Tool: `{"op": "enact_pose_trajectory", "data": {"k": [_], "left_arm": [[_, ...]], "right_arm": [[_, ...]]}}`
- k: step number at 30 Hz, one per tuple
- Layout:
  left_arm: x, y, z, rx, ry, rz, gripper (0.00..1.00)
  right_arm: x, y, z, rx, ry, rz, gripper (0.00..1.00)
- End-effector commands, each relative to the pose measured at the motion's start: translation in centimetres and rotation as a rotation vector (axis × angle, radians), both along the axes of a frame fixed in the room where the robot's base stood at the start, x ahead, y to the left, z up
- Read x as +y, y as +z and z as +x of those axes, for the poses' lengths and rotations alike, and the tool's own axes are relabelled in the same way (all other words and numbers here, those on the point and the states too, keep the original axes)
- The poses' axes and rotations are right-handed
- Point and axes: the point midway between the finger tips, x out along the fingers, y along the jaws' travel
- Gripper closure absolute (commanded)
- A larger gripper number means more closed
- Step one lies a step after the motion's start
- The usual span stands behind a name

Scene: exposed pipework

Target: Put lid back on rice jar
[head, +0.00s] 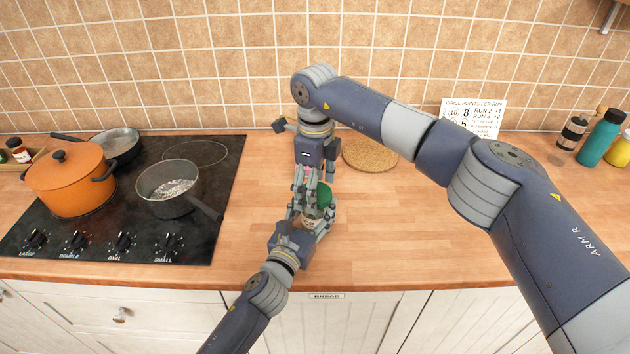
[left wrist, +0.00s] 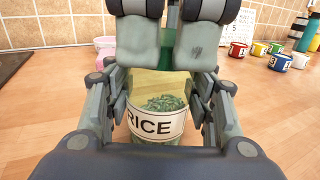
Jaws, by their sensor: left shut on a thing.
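The rice jar (left wrist: 155,125) is clear, with a white RICE label and green-looking contents. It stands on the counter between the fingers of my left gripper (left wrist: 160,100), which is shut on it. In the head view the jar (head: 309,223) is mostly hidden by the fingers. My right gripper (head: 308,183) points down from above, over the jar. A green lid (head: 325,195) shows beside its fingers, and a green strip shows between its pads in the left wrist view (left wrist: 167,52). The lid appears held steeply tilted; whether it touches the jar is hidden.
A hob (head: 150,225) with an orange pot (head: 68,185) and a grey saucepan (head: 170,187) lies to the left. A round cork mat (head: 370,155) lies behind. Several coloured small pots (left wrist: 238,50) stand beyond, at right in the wrist view.

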Motion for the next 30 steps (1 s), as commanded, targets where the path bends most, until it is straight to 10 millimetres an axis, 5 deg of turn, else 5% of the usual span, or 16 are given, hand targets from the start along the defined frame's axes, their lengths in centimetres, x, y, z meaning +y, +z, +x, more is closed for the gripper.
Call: {"op": "enact_pose_trajectory", "data": {"k": [5,11,19,20,22,30], "left_arm": [[0.0,0.0,0.0,0.0,0.0,0.0,1.0],[-0.01,0.0,0.0,0.0,0.0,0.0,1.0],[-0.02,0.0,-0.01,0.0,0.0,0.0,1.0],[-0.02,0.0,-0.01,0.0,0.0,0.0,1.0],[-0.02,0.0,-0.01,0.0,0.0,0.0,1.0],[-0.02,0.0,-0.01,0.0,0.0,0.0,1.0]], "right_arm": [[-0.01,0.01,0.01,0.0,0.0,0.0,0.25],[0.0,0.02,0.01,0.0,0.0,0.0,0.68],[-0.02,0.0,0.01,0.0,-0.006,0.0,0.69],[-0.02,0.0,0.02,0.0,-0.006,0.0,0.33],[-0.02,-0.01,0.02,0.0,-0.006,0.0,0.18],[-0.01,0.02,0.01,0.0,-0.006,0.0,0.17]]}}
